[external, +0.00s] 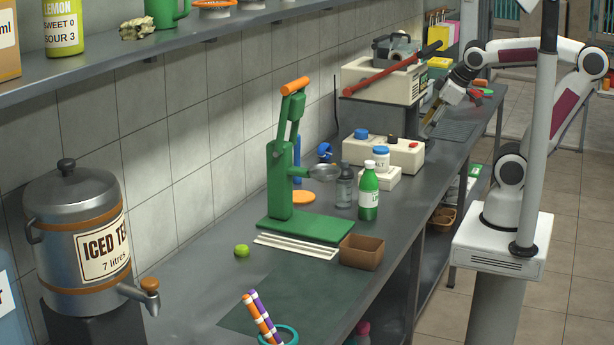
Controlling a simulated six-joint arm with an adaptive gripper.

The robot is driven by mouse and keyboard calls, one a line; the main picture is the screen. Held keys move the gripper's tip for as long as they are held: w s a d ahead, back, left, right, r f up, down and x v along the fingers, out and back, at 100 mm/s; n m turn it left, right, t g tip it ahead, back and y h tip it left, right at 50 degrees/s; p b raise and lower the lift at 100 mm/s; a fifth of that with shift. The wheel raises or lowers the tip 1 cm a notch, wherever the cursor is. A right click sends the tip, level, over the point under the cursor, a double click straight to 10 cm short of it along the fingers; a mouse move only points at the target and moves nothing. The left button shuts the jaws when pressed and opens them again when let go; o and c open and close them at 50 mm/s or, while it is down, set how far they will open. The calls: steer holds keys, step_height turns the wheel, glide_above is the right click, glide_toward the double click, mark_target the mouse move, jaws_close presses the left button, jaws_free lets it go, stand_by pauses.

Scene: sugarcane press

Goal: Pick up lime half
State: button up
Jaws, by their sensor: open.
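A small lime-green round piece (242,250), which looks like the lime half, lies on the grey counter at the left of the green press (280,185). It is too small to tell whether a cut face shows. My gripper (431,121) is open at the far end of the counter, pointing down, well away from the lime piece. It is small in the view, and I see nothing held in it.
White strips (296,246) and a brown box (361,252) lie by the press base. The iced tea urn (78,240) is at left. A dark mat (290,300) lies in front of the lime piece.

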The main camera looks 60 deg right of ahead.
steer(key=w+a+r+n+t, duration=0.1)
steer(key=w+a+r+n, duration=0.25)
steer(key=w, duration=0.35)
steer(key=w+a+r+n+t+h, duration=0.1)
steer(key=w+a+r+n+t, duration=0.1)
steer(key=w+r+n, duration=0.3)
steer(key=w+a+r+n+t, duration=0.1)
steer(key=w+a+n, duration=0.2)
steer(key=w, duration=0.5)
steer(key=w+a+n+t+y, duration=0.1)
steer(key=w+a+n, duration=0.45)
steer(key=a, duration=0.35)
steer(key=w+a+n+t+y, duration=0.1)
steer(key=w+a+n+t, duration=0.1)
steer(key=w+a+n, duration=0.55)
steer(key=w+a+f+n, duration=0.2)
steer(key=a+f+n, duration=0.2)
steer(key=a+f, duration=0.85)
steer(key=f+n, duration=0.1)
steer(key=f, duration=0.7)
steer(key=s+f+n, duration=0.1)
steer(key=f+n, duration=0.1)
steer(key=f, duration=0.7)
steer(key=f+n, duration=0.1)
steer(key=f, duration=0.7)
steer(key=shift+s+a+f+n, duration=0.15)
steer(key=shift+s+f+n, duration=0.2)
steer(key=shift+s, duration=0.05)
